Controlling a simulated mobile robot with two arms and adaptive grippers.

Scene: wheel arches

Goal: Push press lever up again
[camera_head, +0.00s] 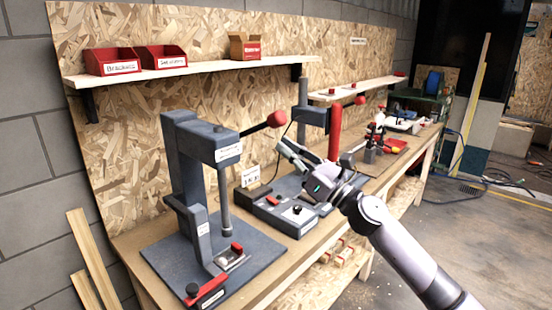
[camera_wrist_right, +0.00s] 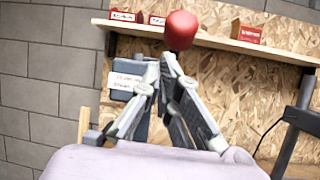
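The grey press (camera_head: 205,150) stands on a dark base plate at the left of the bench. Its black lever (camera_head: 255,129) sticks out to the right, tilted slightly up, and ends in a red knob (camera_head: 277,118). The knob (camera_wrist_right: 181,30) also shows in the right wrist view, just past the fingertips. My right gripper (camera_head: 282,147) is below and slightly right of the knob in the head view. In the wrist view its fingers (camera_wrist_right: 161,68) converge with their tips close together, and nothing shows held between them. Contact with the knob cannot be told. My left gripper is out of view.
A grey device with a red switch (camera_head: 272,200) sits right of the press, below my right gripper. A red cylinder (camera_head: 335,130) stands behind the gripper. A shelf (camera_head: 190,74) with red bins runs along the chipboard wall above the press.

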